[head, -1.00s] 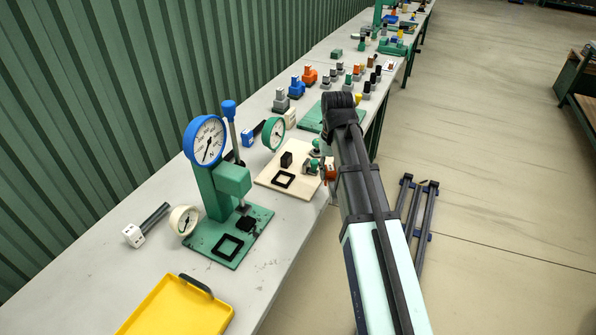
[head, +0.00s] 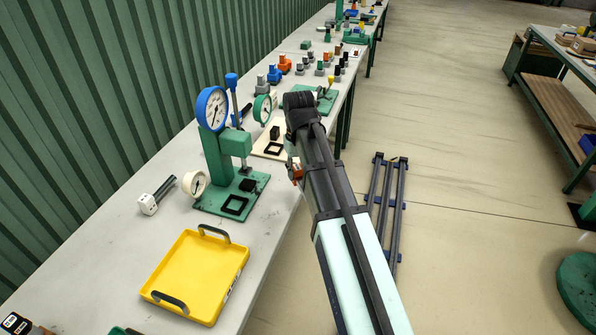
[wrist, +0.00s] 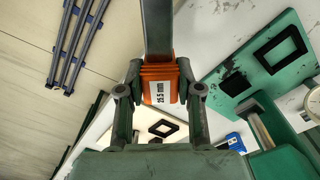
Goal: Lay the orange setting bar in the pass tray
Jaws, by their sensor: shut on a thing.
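The orange setting bar (wrist: 158,72) shows in the wrist view with a white label that seems to read 25.5 mm; a grey bar extends up from its orange part. My gripper (wrist: 160,98) is shut on the orange part, one finger on each side. In the head view the gripper (head: 296,172) is mostly hidden behind my arm, near the bench's front edge, with a bit of orange showing. The yellow pass tray (head: 196,275), with two dark handles, lies on the near part of the bench. It looks empty.
A green gauge stand (head: 217,160) with a blue dial stands just beyond the tray. A white block with a dark rod (head: 157,196) and a small cream dial (head: 196,184) lie near it. A cream board (head: 268,150) is farther back.

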